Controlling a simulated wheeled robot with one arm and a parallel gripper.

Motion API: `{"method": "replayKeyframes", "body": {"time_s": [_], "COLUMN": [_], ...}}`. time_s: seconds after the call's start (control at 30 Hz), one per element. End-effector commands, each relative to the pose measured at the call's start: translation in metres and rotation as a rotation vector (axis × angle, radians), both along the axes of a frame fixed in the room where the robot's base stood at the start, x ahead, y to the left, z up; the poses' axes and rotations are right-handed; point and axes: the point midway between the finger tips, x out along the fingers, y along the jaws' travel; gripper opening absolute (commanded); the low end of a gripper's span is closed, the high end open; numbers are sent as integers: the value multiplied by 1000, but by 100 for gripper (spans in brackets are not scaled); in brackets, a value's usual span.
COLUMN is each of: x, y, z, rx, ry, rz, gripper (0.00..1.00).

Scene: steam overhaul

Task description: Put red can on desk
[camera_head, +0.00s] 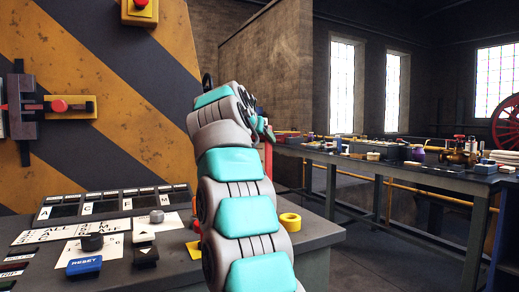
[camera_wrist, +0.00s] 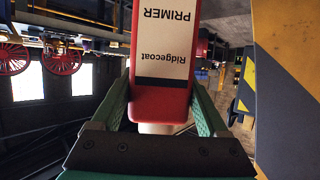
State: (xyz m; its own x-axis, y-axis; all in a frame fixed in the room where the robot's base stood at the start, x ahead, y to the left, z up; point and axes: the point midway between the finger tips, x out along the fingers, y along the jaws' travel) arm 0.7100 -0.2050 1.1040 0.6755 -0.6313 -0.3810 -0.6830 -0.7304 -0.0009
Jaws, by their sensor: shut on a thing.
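The red can (camera_wrist: 160,104) shows in the wrist view, with a pale label reading "Ridgecoat PRIMER". It appears upside down there, as does the room. My gripper (camera_wrist: 164,110) is shut on it, with a green finger on each side. In the head view my teal and grey arm (camera_head: 240,190) reaches up from the front, and its end hides the can. A grey desk (camera_head: 318,240) with controls stands at the lower left, below my arm's end.
The desk bears a blue reset button (camera_head: 84,266), dark knobs, a yellow ring (camera_head: 290,221) and label plates. A striped yellow and black panel (camera_head: 130,130) rises behind it. A long cluttered workbench (camera_head: 400,172) runs along the right, with open floor between.

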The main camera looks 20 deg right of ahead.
Motion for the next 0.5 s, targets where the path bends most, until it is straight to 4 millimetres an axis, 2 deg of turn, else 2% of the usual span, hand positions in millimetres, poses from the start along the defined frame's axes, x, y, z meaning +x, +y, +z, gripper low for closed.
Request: {"method": "replayKeyframes", "body": {"time_s": [0.3,0.5], "x": [-1,-1], "y": [-1,0], "z": [-22,-28], "rx": [0,0], "ry": [4,0], "rz": [0,1], "gripper": [0,0]}}
